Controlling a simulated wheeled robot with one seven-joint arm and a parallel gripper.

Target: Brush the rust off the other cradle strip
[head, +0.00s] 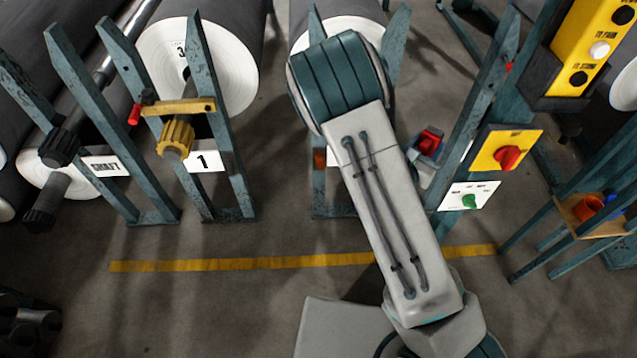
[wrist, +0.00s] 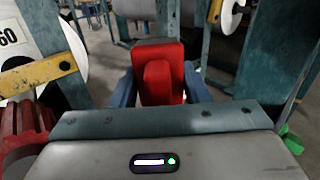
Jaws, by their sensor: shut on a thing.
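In the wrist view my gripper (wrist: 160,98) has its blue-grey fingers on either side of a red block-like handle (wrist: 163,62) and is shut on it. I cannot tell whether this is a brush; no bristles show. The red piece also shows in the head view (head: 430,142), right of my arm, beside a blue-grey post. My arm covers much of the middle stand (head: 393,45) and its roll.
A red-brown toothed knob (wrist: 25,128) and a yellow bar (wrist: 40,74) are close on the wrist view's left. Blue-grey posts (wrist: 275,50) stand at the right. In the head view, switch panels (head: 505,150) hang right of my arm. Floor (head: 250,310) is clear at the front.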

